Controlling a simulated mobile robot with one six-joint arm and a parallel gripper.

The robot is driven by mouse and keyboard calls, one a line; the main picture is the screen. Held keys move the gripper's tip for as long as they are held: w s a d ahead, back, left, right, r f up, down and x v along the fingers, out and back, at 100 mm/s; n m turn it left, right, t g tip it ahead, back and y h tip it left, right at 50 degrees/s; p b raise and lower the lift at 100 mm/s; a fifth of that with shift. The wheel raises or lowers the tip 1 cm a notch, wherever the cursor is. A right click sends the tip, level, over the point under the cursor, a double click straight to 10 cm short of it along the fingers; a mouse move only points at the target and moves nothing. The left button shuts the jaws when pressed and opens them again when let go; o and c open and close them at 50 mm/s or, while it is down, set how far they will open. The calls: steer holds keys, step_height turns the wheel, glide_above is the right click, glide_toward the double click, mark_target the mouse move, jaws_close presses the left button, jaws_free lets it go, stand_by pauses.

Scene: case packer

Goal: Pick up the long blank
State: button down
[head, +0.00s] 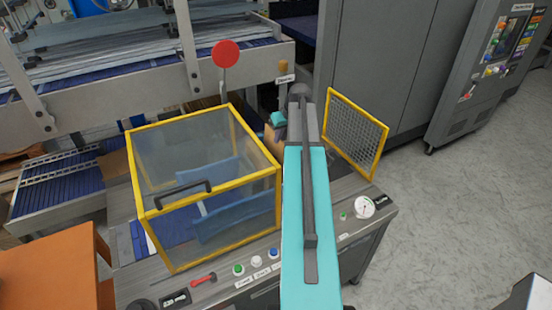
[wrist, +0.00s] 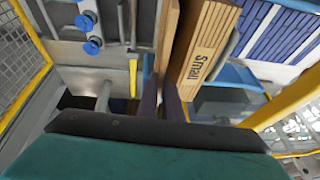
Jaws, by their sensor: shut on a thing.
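In the wrist view, my gripper (wrist: 161,103) has its two dark fingers close together, shut on a thin brown cardboard blank (wrist: 168,35). The blank stands on edge and reaches away from the fingers; its full length is hidden. I cannot read a label on it. Just right of it, apart by a narrow gap, stands a thicker stack of brown blanks marked "Small" (wrist: 208,45). In the head view, my turquoise arm covers the gripper, and only a bit of brown cardboard (head: 271,142) shows left of the arm.
A clear guard box with yellow edges (head: 205,190) stands left of my arm. A yellow mesh guard (head: 355,132) stands right. A red round sign (head: 226,54) rises behind the box. Buttons and a gauge (head: 364,207) line the front edge. Open floor lies at right.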

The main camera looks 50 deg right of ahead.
steer(key=shift+r+p, duration=0.3)
steer(key=shift+r, duration=0.05)
steer(key=shift+r+b, duration=0.6)
steer(key=shift+r, duration=0.3)
step_height(320, 180, up, 26)
steer(key=b, duration=0.7)
